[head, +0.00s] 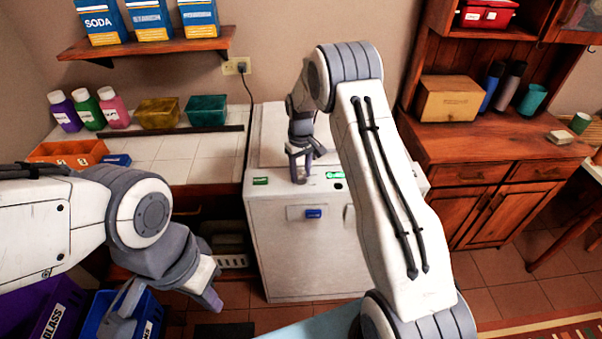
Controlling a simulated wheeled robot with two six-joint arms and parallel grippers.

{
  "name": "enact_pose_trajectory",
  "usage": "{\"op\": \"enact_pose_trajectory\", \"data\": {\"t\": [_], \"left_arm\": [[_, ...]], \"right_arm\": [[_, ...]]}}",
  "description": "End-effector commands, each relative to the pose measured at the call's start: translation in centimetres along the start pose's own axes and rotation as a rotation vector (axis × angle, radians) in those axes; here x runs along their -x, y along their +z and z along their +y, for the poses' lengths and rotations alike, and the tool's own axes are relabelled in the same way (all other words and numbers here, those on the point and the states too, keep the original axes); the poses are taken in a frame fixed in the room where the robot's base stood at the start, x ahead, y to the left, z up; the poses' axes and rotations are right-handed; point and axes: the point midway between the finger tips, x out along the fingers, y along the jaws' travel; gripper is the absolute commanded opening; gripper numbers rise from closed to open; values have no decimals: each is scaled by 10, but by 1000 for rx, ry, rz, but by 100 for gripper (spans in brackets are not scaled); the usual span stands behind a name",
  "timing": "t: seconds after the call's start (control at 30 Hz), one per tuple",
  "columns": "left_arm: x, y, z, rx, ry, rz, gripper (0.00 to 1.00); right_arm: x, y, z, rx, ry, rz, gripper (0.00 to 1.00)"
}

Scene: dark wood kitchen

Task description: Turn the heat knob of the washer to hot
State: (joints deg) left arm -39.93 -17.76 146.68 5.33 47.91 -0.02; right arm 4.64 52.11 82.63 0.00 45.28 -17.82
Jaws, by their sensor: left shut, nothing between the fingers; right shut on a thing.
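The white washer (300,255) stands in the middle, against the wall. Its top front edge carries a control strip with a small green display (334,175) and a green label (261,181). My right gripper (300,178) reaches down onto this strip, between the label and the display. It is shut on the heat knob, which its fingers hide, so I cannot read the knob's setting. My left gripper (213,298) is shut and empty, low at the left in front of the washer and apart from it.
A tiled counter left of the washer holds bottles (86,108), an orange tray (68,152) and two boxes. A shelf (150,47) with cartons hangs above. A wooden cabinet (490,150) stands at right. Purple and blue bins (92,315) sit near my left gripper.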

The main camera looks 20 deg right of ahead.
Motion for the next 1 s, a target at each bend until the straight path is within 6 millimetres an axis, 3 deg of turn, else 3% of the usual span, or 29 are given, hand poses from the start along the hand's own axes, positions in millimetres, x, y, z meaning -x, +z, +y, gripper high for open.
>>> {"op": "enact_pose_trajectory", "data": {"t": [1.0], "left_arm": [[-7, 0, 0, 0, 0, 0, 0]], "right_arm": [[2, -1, 0, -900, 0, 2, 0]]}}
